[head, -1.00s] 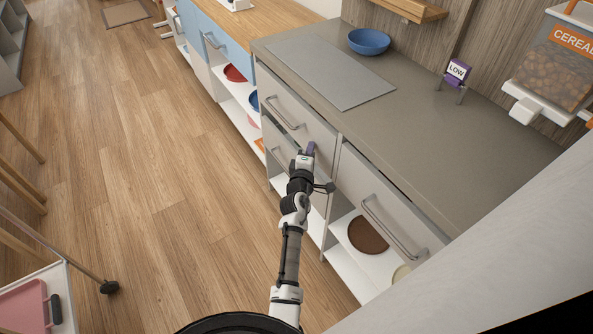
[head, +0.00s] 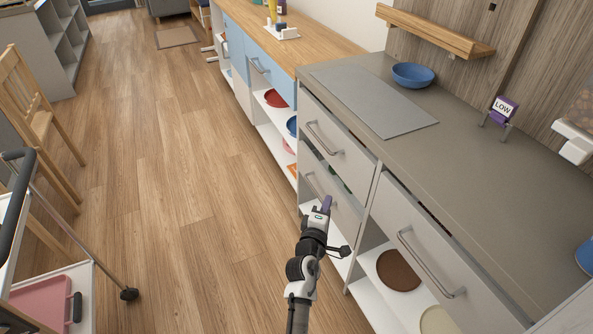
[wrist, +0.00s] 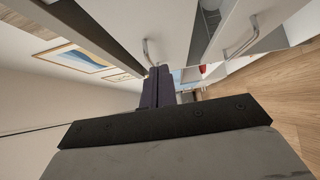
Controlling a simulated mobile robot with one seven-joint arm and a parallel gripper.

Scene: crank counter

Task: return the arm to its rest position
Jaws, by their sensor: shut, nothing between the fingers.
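My gripper (head: 325,204) is shut and empty, with purple fingers. In the head view it is in front of the grey counter's drawers, low and right of the middle. My arm reaches up to it from the bottom of the picture. In the wrist view the shut fingers (wrist: 158,86) point away, with drawer fronts and handles beyond them. Whether the fingers touch a drawer front cannot be told.
The upper drawer (head: 335,145) stands slightly open. A trolley with a pink tray (head: 42,303) is at the lower left. The wood floor (head: 180,200) between is clear.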

